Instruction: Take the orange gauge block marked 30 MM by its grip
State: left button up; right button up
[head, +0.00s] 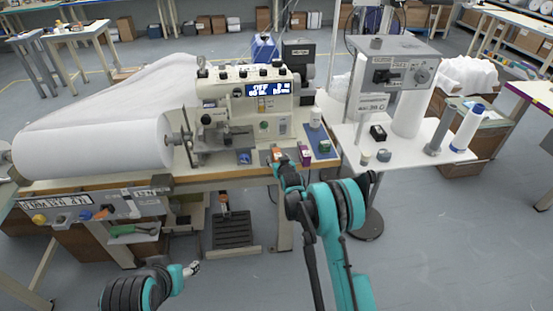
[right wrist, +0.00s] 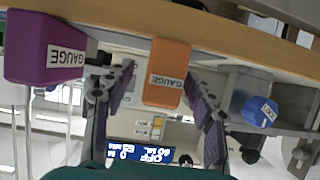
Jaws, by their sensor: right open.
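The orange gauge block (head: 277,152) sits at the front edge of the sewing table, below the machine. In the right wrist view, which is upside down, the orange block (right wrist: 168,68) shows a white GAUGE label; no 30 MM mark is readable. My right gripper (right wrist: 158,76) is open, with one finger on each side of the block and visible gaps. In the head view, my right gripper (head: 281,162) is at the block and partly covers it. My left gripper (head: 192,268) is low at the front left, away from the table; its finger gap is too small to judge.
A purple gauge block (head: 305,155) stands close to the right of the orange one, also large in the wrist view (right wrist: 48,50). A blue piece (head: 244,157) lies to the left. The sewing machine (head: 250,100) stands behind. A green piece (head: 324,146) lies farther right.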

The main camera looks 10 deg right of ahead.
jog(key=b+x, duration=0.1)
jog(key=x, duration=0.3)
jog(key=shift+w+a+f+b, duration=0.1)
jog(key=shift+f+b, duration=0.05)
jog(key=shift+b, duration=0.15)
grip_shut()
